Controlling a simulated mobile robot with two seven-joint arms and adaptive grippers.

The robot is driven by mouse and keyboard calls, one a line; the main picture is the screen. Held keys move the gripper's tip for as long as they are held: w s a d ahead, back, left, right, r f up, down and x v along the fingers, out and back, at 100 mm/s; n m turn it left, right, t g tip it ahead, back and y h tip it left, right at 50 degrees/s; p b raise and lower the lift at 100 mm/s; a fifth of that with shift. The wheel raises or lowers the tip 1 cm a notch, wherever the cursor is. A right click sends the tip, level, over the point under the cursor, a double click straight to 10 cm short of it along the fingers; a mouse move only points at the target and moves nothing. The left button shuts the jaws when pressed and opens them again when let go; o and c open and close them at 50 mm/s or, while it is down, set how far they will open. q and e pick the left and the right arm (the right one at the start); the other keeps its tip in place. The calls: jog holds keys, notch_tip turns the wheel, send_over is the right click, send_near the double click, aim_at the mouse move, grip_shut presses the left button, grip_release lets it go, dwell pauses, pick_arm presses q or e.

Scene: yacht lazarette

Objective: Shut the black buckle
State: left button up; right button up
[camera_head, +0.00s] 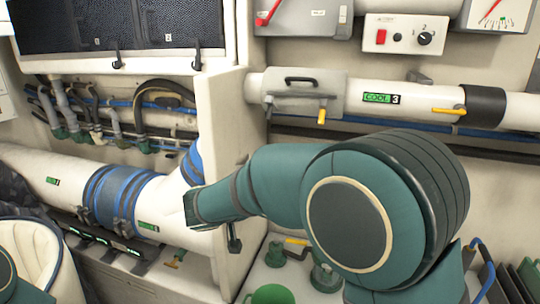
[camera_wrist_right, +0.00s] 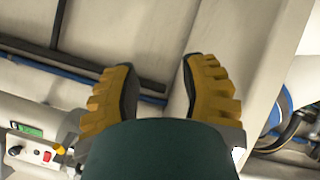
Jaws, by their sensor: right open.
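I cannot single out the black buckle with certainty. Small dark fittings (camera_head: 122,228) sit at the lower edge of a blue sleeve (camera_head: 120,192) on the large white pipe. Black hook-shaped latches (camera_head: 196,62) hang below the dark panels at the upper left. Whether any of them is open is too small to tell. In the right wrist view my right gripper (camera_wrist_right: 157,75) has two yellow fingers spread apart, with nothing between them. It faces a pale wall with dark rails behind it. In the head view my right arm reaches left and its fingers are not visible. My left gripper is out of view.
A white pipe marked COOL 3 (camera_head: 420,101) crosses the right, with a yellow-tipped lever (camera_head: 321,116). A control box (camera_head: 403,35) with a red switch is above it. A pale upright partition (camera_head: 222,110) stands near my arm. Green fittings (camera_head: 276,254) and a green cup (camera_head: 270,295) stand below.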

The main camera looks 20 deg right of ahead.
aim_at(268, 115)
notch_tip(268, 115, up, 20)
jog(key=a+m+t+h, duration=0.1)
jog(key=m+t+h, duration=0.3)
jog(key=m, duration=0.1)
pick_arm(q)
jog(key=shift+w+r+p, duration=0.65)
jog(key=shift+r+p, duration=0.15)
jog(key=shift+p, duration=0.05)
pick_arm(e)
jog(key=x, duration=1.3)
jog(key=shift+w+d, duration=0.25)
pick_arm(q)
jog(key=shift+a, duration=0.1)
pick_arm(e)
grip_shut()
